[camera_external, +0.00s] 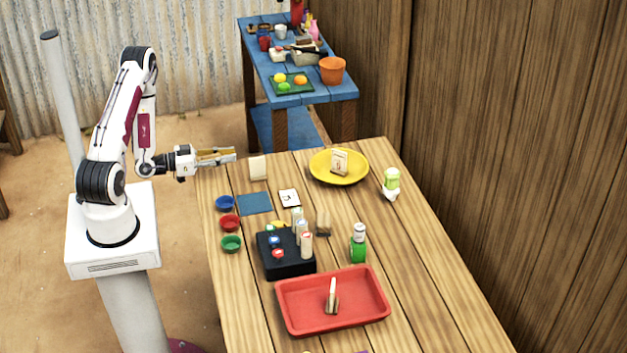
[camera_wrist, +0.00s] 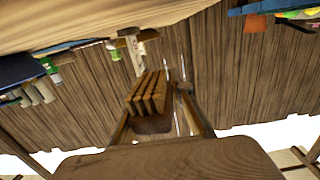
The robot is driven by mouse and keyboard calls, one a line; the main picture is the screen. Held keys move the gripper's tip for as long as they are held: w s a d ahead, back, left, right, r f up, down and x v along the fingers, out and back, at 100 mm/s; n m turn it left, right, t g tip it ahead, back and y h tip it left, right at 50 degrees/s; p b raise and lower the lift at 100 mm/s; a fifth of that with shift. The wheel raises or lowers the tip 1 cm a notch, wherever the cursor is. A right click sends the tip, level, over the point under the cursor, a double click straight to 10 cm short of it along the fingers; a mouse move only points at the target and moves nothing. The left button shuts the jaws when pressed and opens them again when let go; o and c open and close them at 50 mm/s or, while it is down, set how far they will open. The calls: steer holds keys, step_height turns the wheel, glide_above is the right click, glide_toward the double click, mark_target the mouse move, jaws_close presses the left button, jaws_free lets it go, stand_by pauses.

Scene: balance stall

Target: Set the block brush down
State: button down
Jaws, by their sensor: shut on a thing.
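My gripper (camera_external: 228,156) is shut on the block brush (camera_external: 212,155), a pale wooden piece lying along the fingers. It is held off the table's far left edge, near the table's left corner. In the wrist view the brush (camera_wrist: 150,95) shows as brown slat-like rows on a wooden block between the fingers. A large wooden surface fills the bottom of that view; I cannot tell whether it is part of the brush. The wooden table (camera_external: 420,270) lies to the right of the gripper.
A small upright wooden block (camera_external: 258,168) stands near the gripper.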

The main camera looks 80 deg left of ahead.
mark_target(228, 176)
steer(key=shift+f, duration=0.65)
steer(key=shift+f, duration=0.1)
steer(key=shift+f, duration=1.8)
steer(key=shift+f, duration=0.15)
steer(key=c, duration=1.8)
jaws_free()
steer(key=shift+o, duration=0.2)
steer(key=s, duration=1.2)
steer(key=shift+r, duration=0.25)
